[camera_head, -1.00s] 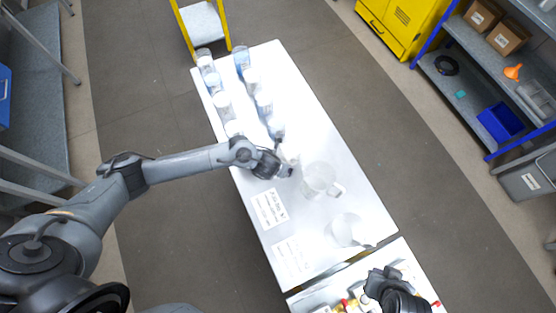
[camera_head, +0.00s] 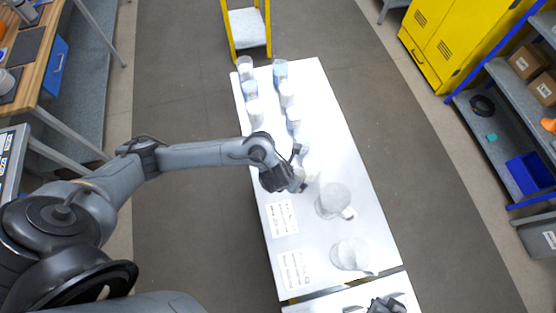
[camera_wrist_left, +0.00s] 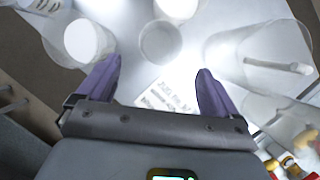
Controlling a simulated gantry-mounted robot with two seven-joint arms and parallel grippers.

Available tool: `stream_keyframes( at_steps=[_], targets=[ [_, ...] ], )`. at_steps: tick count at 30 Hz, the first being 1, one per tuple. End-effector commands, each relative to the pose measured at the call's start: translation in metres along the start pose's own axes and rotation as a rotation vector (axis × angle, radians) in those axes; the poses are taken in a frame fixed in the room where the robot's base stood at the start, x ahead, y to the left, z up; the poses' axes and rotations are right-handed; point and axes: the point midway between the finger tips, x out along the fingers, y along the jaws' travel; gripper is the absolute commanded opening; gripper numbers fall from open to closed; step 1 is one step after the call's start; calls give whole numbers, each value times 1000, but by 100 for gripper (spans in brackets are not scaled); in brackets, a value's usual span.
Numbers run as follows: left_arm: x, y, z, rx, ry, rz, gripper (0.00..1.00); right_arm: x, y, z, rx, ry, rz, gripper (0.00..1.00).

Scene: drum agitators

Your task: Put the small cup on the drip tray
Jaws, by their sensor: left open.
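My left gripper (camera_head: 298,183) is over the white table beside the nearer end of the cup rows. In the left wrist view its two purple fingers (camera_wrist_left: 157,82) are spread with nothing between them. A small clear round cup (camera_wrist_left: 160,42) stands just beyond the fingertips. A cup with white contents (camera_wrist_left: 88,42) stands left of it, and a large clear jug (camera_wrist_left: 262,58) right of it. I cannot tell for certain which cup is the task's small cup. I cannot clearly identify a drip tray. My right gripper (camera_head: 388,305) is cut off at the bottom edge.
Several cups with white or bluish contents stand in two rows on the white table (camera_head: 345,130). Two clear jugs (camera_head: 333,202) (camera_head: 350,254) and two printed sheets (camera_head: 283,218) are nearer. A wooden bench (camera_head: 50,35) with dark mats is at left.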

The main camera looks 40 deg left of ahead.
Motion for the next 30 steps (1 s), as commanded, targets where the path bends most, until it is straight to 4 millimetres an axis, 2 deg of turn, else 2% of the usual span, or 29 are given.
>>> stream_keyframes(
  at_steps=[2, 5, 8, 11, 12, 14, 17, 21, 24, 27, 30],
  targets=[
    [-4, -3, -1, -16, -2, -6, 94, -2, 0, 0, -1, 0, 1, 0],
    [-8, -18, -4, -104, -14, -38, 94, -1, 0, 0, -1, 0, 1, 0],
    [-19, -44, -8, -309, -33, -97, 94, -1, 0, 0, -1, 0, 1, 0],
    [-38, -70, -10, -642, -41, -167, 94, -1, 0, 0, 1, 0, -1, 0],
    [-47, -76, -11, -807, -37, -190, 94, -1, 0, 0, 1, 0, -1, 0],
    [-61, -80, -13, -1075, -24, -216, 94, -1, 0, 0, 2, 0, -2, 0],
    [-81, -66, -19, -1542, 9, -214, 94, -1, -1, 0, 4, 0, -3, 0],
    [-100, -28, -42, -2146, 51, -132, 94, -1, -1, 0, 6, 0, -4, 0],
    [-111, 2, -64, -2493, 60, -45, 94, -1, -2, 0, 7, 0, -5, 0],
    [-119, 24, -85, -2746, 53, 40, 94, -1, -2, 0, 7, 0, -5, 0],
    [-125, 38, -99, -2900, 42, 99, 95, -1, -2, 0, 6, 0, -5, 0]
  ],
)
